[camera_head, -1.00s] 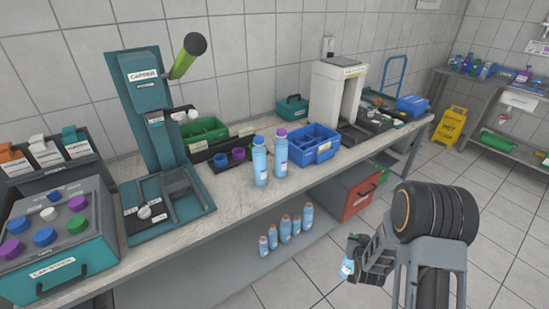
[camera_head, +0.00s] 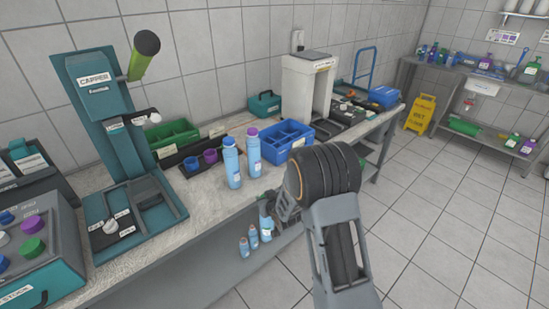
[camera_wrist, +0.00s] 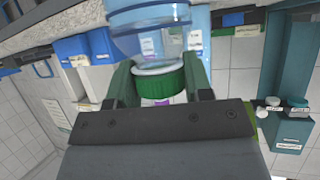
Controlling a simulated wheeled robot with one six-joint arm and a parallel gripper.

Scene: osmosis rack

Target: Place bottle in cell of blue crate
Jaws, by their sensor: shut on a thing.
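My gripper (camera_head: 279,208) is shut on a light blue bottle (camera_head: 265,222) with a green cap, in front of the bench's front edge and below its top. In the wrist view the fingers (camera_wrist: 158,88) clasp the green cap (camera_wrist: 158,82), and the bottle body (camera_wrist: 150,35) shows inverted beyond it. The blue crate (camera_head: 268,150), with several cells, stands on the bench, up and behind my gripper; blue walls at left in the wrist view (camera_wrist: 72,50) seem to be it. Two more bottles, blue-capped (camera_head: 231,165) and purple-capped (camera_head: 253,158), stand left of the crate.
The bench (camera_head: 215,205) has a teal capping stand (camera_head: 110,125) at left, a green bin (camera_head: 178,133) behind and a white machine (camera_head: 308,88) right of the crate. Bottles (camera_head: 244,248) stand on the lower shelf. A yellow floor sign (camera_head: 421,114) is at right; floor there is clear.

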